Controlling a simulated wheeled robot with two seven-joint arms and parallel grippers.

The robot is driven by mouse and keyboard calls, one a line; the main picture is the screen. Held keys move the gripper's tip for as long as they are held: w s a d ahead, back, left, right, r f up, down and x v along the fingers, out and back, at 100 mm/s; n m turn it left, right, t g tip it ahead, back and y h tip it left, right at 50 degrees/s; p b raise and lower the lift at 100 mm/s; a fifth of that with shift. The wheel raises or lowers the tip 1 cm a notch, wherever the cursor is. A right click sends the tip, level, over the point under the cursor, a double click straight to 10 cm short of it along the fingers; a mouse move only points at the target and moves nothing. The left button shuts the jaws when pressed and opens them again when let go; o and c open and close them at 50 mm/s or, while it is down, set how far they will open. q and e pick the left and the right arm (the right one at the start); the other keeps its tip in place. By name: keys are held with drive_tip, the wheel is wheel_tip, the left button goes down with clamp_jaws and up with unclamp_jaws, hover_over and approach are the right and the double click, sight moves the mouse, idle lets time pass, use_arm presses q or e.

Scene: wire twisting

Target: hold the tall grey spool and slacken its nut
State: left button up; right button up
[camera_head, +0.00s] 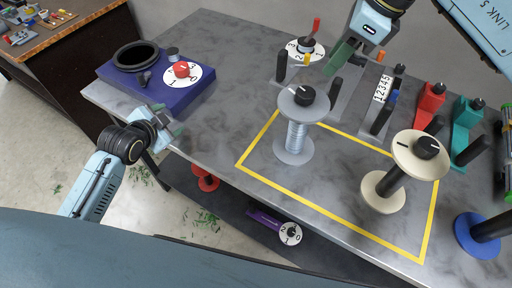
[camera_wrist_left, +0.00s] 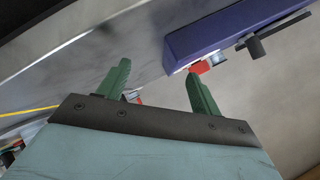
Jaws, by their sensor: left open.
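The grey spool (camera_head: 295,134) stands upright on the table inside the yellow outline, with pale wire around its core. Its nut is a black knob (camera_head: 305,94) with a white mark on the top flange. My left gripper (camera_head: 174,125) is open and empty at the table's left edge, well left of the spool. Its two green fingers stand apart in the left wrist view (camera_wrist_left: 158,76). My right gripper (camera_head: 336,63) is above and right of the spool, clear of the nut. I cannot tell how far its fingers are apart.
A blue box (camera_head: 190,92) with a red dial sits at the left rear. A cream spool (camera_head: 384,199) stands right of the grey one, and a blue spool (camera_head: 470,236) further right. Red (camera_head: 426,108) and teal (camera_head: 462,122) stands are behind. The table left of the grey spool is clear.

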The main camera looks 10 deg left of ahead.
sight(292, 135)
use_arm(q)
drive_tip(key=s+d+h, duration=0.1)
drive_tip(key=d, duration=0.4)
drive_tip(key=s+d+h, duration=0.1)
drive_tip(key=d, duration=0.4)
drive_tip(key=s+d+n+h, duration=0.1)
drive_tip(key=d, duration=0.5)
drive_tip(key=shift+s+r+h, duration=0.25)
drive_tip(key=shift+r+h, duration=0.05)
drive_tip(key=shift+h, duration=0.1)
drive_tip(key=s+d+r+n+h, duration=0.1)
drive_tip(key=s+d+r+h, duration=0.15)
drive_tip(key=d, duration=0.35)
drive_tip(key=s+d+r+n+h, duration=0.1)
drive_tip(key=d+r, duration=0.2)
drive_tip(key=d, duration=0.4)
drive_tip(key=x, duration=1.2)
drive_tip(key=shift+w+d+f, duration=0.1)
drive_tip(key=shift+w+f, duration=0.15)
drive_tip(key=shift+w, duration=0.05)
